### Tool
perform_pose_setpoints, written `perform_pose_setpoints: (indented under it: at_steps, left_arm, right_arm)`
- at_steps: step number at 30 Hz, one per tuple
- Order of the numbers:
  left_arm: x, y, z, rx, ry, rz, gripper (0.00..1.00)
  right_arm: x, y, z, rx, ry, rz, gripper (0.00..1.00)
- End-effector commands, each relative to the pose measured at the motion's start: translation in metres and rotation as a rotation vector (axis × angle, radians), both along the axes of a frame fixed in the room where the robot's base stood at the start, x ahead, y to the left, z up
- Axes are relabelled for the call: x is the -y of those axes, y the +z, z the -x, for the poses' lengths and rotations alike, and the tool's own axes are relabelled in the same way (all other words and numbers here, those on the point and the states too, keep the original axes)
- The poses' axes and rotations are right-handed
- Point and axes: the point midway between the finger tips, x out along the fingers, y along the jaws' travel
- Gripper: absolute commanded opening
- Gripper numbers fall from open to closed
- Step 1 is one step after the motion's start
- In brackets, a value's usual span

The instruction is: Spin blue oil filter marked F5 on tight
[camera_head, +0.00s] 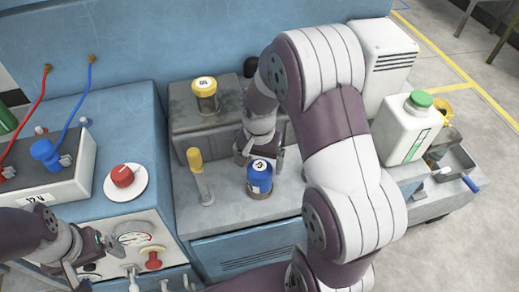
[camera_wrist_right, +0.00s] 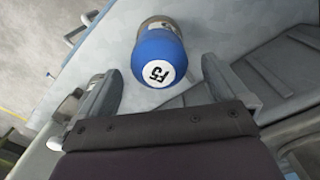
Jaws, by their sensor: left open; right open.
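The blue oil filter (camera_head: 260,176) stands upright on the grey bench top, with a white round label on its top. In the right wrist view the blue filter (camera_wrist_right: 160,57) shows the mark F5 on that label. My right gripper (camera_head: 262,160) is open just behind the filter in the head view. In the right wrist view the filter lies ahead of and between the two spread fingers, apart from both. My left gripper (camera_head: 97,262) is open at the lower left, in front of the panel with the gauge, away from the filter. The filter's base is partly hidden in the wrist view.
A white jug with a green cap (camera_head: 405,128) stands at right. A red knob (camera_head: 122,176) sits on the left cabinet.

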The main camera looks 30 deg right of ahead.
Motion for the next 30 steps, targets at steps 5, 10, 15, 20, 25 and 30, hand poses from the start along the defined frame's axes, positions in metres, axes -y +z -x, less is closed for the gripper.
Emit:
perform_pose_setpoints:
  at_steps: [5, 10, 15, 20, 25, 30]
  left_arm:
    - [0.000, -0.008, 0.000, 0.000, 0.000, 0.000, 1.00]
    - [0.000, -0.010, 0.000, 0.000, 0.000, 0.000, 1.00]
    - [0.000, -0.009, 0.000, 0.000, 0.000, 0.000, 1.00]
    - [0.000, -0.009, 0.000, 0.000, 0.000, 0.000, 1.00]
    - [0.000, -0.009, 0.000, 0.000, 0.000, 0.000, 1.00]
    - [0.000, 0.001, 0.000, 0.000, 0.000, 0.000, 1.00]
  right_arm:
    - [0.000, -0.039, 0.001, -0.004, 0.000, -0.001, 1.00]
    - [0.000, -0.055, 0.000, 0.000, 0.000, 0.000, 1.00]
    - [0.000, -0.058, 0.000, 0.001, 0.000, 0.000, 1.00]
    - [0.000, -0.057, 0.000, 0.001, 0.000, 0.000, 0.87]
    - [0.000, -0.057, 0.000, 0.001, 0.000, 0.000, 0.33]
    - [0.000, -0.053, 0.001, 0.000, -0.119, 0.000, 0.33]
